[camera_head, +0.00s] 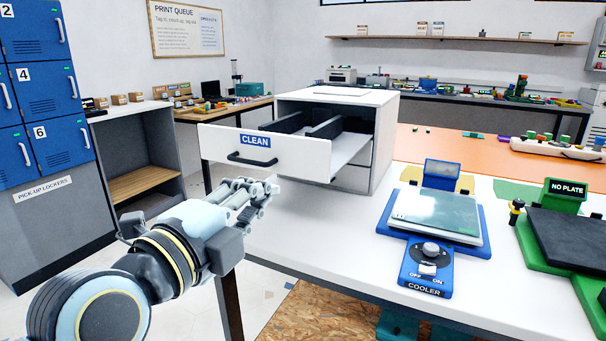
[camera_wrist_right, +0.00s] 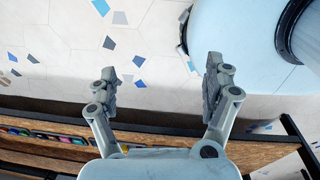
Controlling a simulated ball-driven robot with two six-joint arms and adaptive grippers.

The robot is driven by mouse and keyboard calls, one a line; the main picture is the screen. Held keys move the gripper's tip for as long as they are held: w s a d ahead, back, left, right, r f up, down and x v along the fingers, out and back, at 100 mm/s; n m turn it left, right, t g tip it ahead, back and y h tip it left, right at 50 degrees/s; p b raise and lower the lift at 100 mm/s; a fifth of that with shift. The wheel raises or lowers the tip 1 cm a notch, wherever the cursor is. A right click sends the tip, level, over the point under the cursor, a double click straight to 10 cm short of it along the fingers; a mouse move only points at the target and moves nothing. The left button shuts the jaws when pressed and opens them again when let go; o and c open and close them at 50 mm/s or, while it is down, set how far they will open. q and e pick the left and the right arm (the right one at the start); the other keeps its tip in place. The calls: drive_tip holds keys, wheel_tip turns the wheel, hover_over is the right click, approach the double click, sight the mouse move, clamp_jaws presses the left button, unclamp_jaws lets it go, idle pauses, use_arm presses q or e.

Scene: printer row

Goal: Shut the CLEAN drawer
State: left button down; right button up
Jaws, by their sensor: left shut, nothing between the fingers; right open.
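The CLEAN drawer (camera_head: 216,143) stands pulled out of a white cabinet (camera_head: 383,135) on the white table in the head view. Its front has a blue CLEAN label and a dark bar handle (camera_head: 252,160). Dark dividers show inside the drawer. My left gripper (camera_head: 272,188) is shut and empty, in front of and below the drawer front in the picture, near the handle. I cannot tell whether it touches the drawer. My right gripper (camera_wrist_right: 160,85) is open and empty in the right wrist view, with floor tiles behind it. It is not in the head view.
A blue cooler unit (camera_head: 428,265) with a plate stands on the table right of the cabinet. A green unit marked NO PLATE (camera_head: 567,190) is farther right. Blue lockers (camera_head: 45,90) and an open shelf unit (camera_head: 140,155) stand at left. A wooden shelf edge (camera_wrist_right: 60,155) shows near my right gripper.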

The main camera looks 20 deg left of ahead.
sight(310, 158)
use_arm(q)
drive_tip(key=w, duration=0.4)
drive_tip(key=w+p, duration=0.1)
drive_tip(key=w, duration=0.3)
drive_tip(key=w+d+p, duration=0.1)
drive_tip(key=w, duration=0.4)
drive_tip(key=shift+d+r, duration=0.1)
drive_tip(key=shift+r, duration=0.05)
drive_tip(key=shift+w, duration=0.3)
drive_tip(key=shift+w, duration=0.1)
